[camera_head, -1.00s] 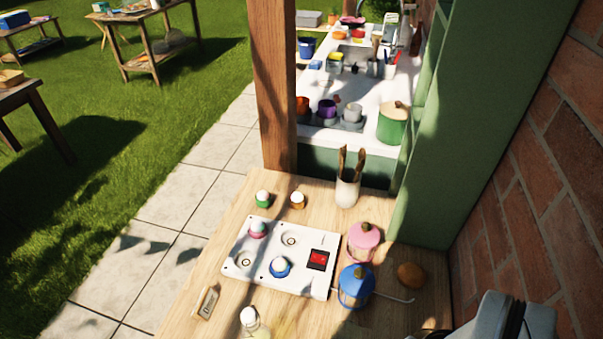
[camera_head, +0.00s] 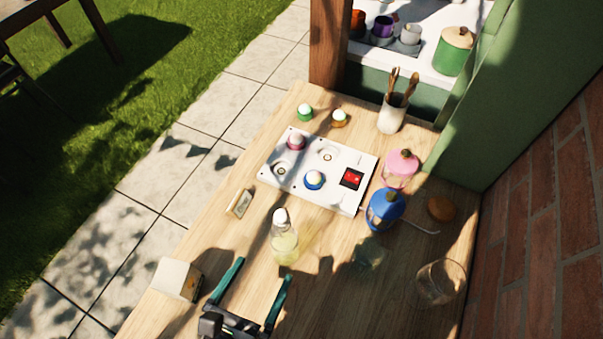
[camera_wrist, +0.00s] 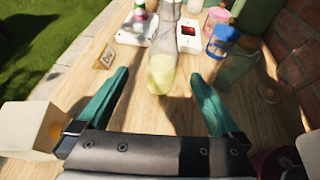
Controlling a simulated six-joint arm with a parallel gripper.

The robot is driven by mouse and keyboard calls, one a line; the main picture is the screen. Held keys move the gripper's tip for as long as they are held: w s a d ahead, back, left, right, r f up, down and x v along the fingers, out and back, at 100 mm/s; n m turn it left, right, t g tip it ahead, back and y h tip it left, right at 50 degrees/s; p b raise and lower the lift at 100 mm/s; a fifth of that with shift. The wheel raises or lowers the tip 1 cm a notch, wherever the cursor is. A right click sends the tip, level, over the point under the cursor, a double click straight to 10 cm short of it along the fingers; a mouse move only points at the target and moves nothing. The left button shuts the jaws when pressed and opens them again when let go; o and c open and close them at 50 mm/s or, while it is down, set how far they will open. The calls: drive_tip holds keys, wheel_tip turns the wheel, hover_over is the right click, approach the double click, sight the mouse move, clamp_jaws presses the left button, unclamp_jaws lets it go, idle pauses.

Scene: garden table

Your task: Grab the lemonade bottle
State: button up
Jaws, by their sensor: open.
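The lemonade bottle (camera_head: 285,247) is clear glass with pale yellow liquid and a white cap. It stands upright on the wooden table (camera_head: 325,300), in front of the white panel. In the wrist view the bottle (camera_wrist: 162,72) is straight ahead, between the lines of the two fingers, its top cut off by the frame. My gripper (camera_head: 258,270) is open and empty, with teal fingers spread. In the wrist view my gripper (camera_wrist: 160,80) has its fingertips either side of the bottle's lower part, apart from it.
A cream block (camera_head: 177,279) stands left of my gripper. A small sign (camera_head: 239,203), a white panel (camera_head: 300,165) with egg cups, blue (camera_head: 384,212) and pink (camera_head: 400,168) lanterns and a clear glass (camera_head: 440,283) stand around. A brick wall (camera_head: 540,230) bounds the right.

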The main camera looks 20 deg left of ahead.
drive_tip(key=x, duration=1.3)
drive_tip(key=shift+w+d+f, duration=0.3)
drive_tip(key=shift+w, duration=0.05)
clamp_jaws()
